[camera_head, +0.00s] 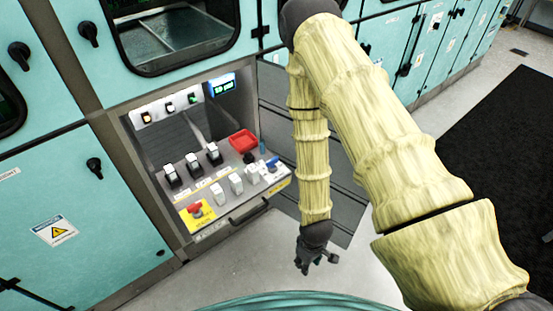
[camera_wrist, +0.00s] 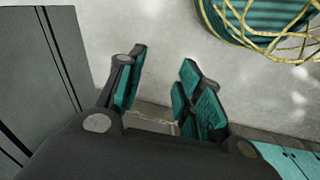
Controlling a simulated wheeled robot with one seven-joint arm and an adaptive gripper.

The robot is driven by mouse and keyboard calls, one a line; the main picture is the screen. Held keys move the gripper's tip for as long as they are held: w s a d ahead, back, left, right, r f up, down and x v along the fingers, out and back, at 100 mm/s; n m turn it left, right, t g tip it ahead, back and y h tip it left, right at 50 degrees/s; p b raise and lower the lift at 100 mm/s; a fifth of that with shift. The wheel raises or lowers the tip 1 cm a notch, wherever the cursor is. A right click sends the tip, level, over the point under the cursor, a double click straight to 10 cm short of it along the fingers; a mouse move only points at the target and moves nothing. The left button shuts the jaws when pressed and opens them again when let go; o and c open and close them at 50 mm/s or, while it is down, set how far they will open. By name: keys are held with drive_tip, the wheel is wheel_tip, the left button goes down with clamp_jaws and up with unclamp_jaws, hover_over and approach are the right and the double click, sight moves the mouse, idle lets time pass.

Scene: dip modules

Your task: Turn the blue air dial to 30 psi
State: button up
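The control panel (camera_head: 225,192) stands in an open bay of the teal machine, left of centre in the head view. A small blue dial (camera_head: 272,163) sits at its right end, beside a black knob. A lit display (camera_head: 222,86) hangs above the panel; its digits are too small to read surely. My gripper (camera_head: 318,262) hangs low to the right of the panel, apart from it. In the wrist view my gripper (camera_wrist: 160,95) has its two teal-padded fingers spread with nothing between them. The dial and panel controls are not recognisable in the wrist view.
Bare floor (camera_head: 240,262) lies in front.

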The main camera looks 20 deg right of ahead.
drive_tip(key=w+n+b, duration=0.1)
drive_tip(key=w+n, duration=0.3)
drive_tip(key=w, duration=0.6)
drive_tip(key=n+b, duration=0.3)
drive_tip(key=n, duration=0.7)
approach(272, 159)
drive_tip(key=s+f, duration=0.5)
drive_tip(key=f, duration=0.1)
drive_tip(key=shift+s+f, duration=0.3)
drive_tip(key=shift+s, duration=0.1)
drive_tip(key=w+r+n, duration=0.4)
drive_tip(key=w+r, duration=0.2)
drive_tip(key=r, duration=0.2)
drive_tip(key=shift+s+f+p, duration=0.1)
drive_tip(key=shift+f+p, duration=0.65)
drive_tip(key=shift+f, duration=4.65)
clamp_jaws()
